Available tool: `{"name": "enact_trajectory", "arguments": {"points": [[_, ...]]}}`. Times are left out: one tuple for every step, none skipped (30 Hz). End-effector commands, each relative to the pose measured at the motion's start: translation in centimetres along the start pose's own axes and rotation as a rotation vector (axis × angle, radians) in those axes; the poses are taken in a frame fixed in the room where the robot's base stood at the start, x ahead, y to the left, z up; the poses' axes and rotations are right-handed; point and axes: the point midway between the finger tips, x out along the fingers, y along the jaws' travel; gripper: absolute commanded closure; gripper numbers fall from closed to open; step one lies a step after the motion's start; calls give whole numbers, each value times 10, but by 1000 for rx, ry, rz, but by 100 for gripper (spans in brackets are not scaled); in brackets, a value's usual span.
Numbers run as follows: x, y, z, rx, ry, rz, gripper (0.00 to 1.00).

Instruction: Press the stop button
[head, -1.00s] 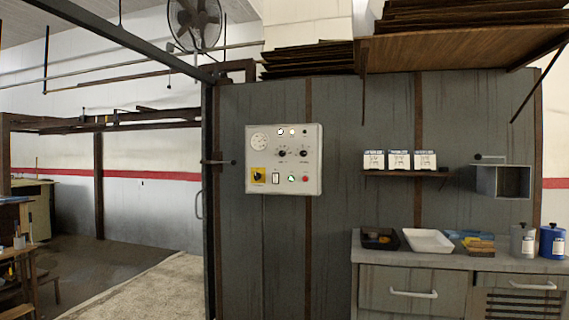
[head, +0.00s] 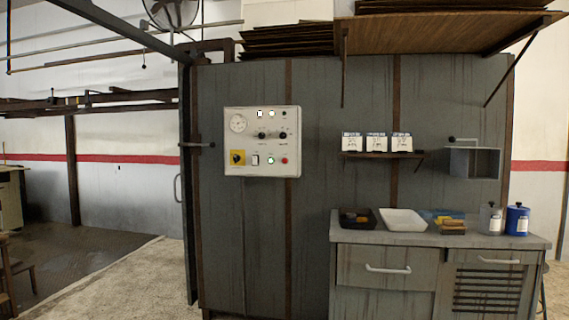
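A pale control panel (head: 262,164) is fixed to the grey metal wall left of the middle in the head view. A small red button (head: 284,160) sits at its lower right. A lit greenish-white button (head: 271,160) is just left of the red one, with a small switch (head: 255,160) beside it. A yellow square with a dark rotary knob (head: 237,158) is at the lower left. A round gauge (head: 238,123), two dark knobs and small lamps fill the upper part. Labels are too small to read. My gripper is not in view.
A grey cabinet (head: 385,297) juts out at right, with a black tray (head: 358,226), a white tray (head: 404,228) and canisters (head: 517,227) on top. A small shelf (head: 383,155) with three boxes and an open metal box (head: 474,163) hang above. Floor (head: 150,282) at left is clear.

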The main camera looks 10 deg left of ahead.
Motion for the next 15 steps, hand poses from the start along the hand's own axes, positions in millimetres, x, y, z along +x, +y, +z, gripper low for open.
{"name": "enact_trajectory", "arguments": {"points": [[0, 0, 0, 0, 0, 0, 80], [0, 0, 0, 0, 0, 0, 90], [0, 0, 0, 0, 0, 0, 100], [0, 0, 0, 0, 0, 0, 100], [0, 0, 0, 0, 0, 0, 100], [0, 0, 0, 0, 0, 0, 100], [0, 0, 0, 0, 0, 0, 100], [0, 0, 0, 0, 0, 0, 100], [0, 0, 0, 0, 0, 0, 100], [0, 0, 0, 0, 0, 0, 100], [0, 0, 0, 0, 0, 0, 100], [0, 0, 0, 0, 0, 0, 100], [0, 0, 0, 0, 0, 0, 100], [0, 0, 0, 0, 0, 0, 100], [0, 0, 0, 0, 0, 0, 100]]}}
